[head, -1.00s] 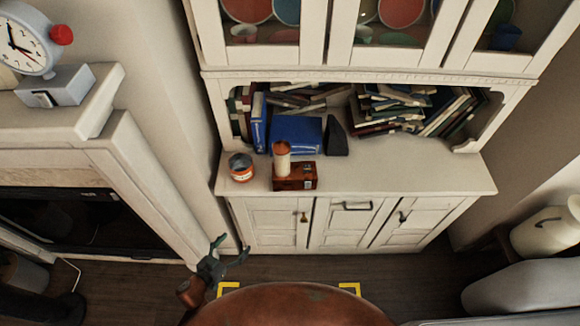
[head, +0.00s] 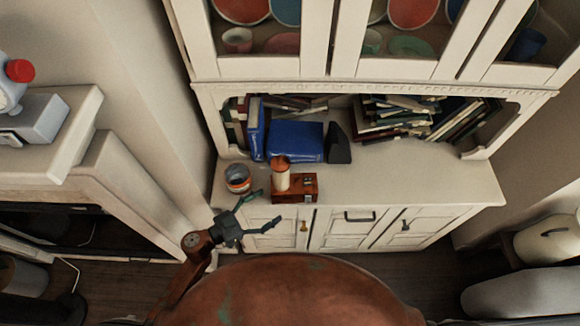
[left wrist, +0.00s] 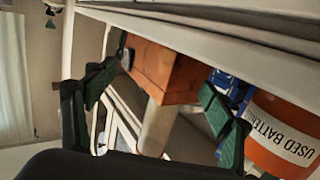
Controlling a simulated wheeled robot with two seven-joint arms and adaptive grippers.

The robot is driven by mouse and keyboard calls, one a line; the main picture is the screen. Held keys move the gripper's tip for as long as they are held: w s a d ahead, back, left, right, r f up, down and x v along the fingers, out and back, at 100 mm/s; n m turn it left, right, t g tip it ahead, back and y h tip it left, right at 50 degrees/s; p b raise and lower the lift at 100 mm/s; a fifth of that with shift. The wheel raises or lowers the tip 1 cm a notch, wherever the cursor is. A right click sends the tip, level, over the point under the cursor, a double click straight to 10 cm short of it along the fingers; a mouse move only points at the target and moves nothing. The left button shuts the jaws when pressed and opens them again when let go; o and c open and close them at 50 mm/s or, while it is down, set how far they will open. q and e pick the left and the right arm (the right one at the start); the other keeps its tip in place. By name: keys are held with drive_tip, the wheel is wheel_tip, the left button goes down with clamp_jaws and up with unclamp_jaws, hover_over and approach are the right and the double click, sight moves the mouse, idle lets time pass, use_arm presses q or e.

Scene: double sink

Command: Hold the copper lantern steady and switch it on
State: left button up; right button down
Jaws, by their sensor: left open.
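The copper lantern (head: 295,189) stands upright on the cabinet's counter. It has a boxy copper base, a pale cylinder and a copper cap. In the left wrist view its orange-brown base (left wrist: 168,72) appears with a small dark switch-like part at one end and the pale cylinder below. My left gripper (head: 262,208) is open and empty, in front of the counter's edge, left of and nearer than the lantern. In the left wrist view its fingers (left wrist: 160,80) appear on either side of the lantern, apart from it. My right gripper is out of view.
An orange-and-grey can (head: 238,180) stands left of the lantern; its "USED BATTERIES" label (left wrist: 284,136) shows in the left wrist view. A blue box (head: 295,142), a dark wedge (head: 338,144) and piled books stand behind. The counter's right side (head: 420,182) is clear.

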sight(275, 201)
use_arm(q)
drive_tip(key=shift+w+d, duration=0.1)
drive_tip(key=shift+w, duration=0.25)
drive_tip(key=shift+w+d, duration=0.15)
drive_tip(key=shift+w, duration=0.05)
drive_tip(key=b+x, duration=0.1)
drive_tip(key=x, duration=0.3)
drive_tip(key=shift+d, duration=0.1)
drive_tip(key=x, duration=0.4)
drive_tip(key=shift+w+d+r+p, duration=0.15)
drive_tip(key=shift+d+p, duration=0.15)
drive_tip(key=shift+p, duration=0.05)
drive_tip(key=shift+w+d, duration=0.2)
drive_tip(key=shift+c, duration=0.7)
clamp_jaws()
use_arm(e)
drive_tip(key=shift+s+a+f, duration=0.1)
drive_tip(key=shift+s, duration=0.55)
use_arm(q)
drive_tip(key=c, duration=1.9)
unclamp_jaws()
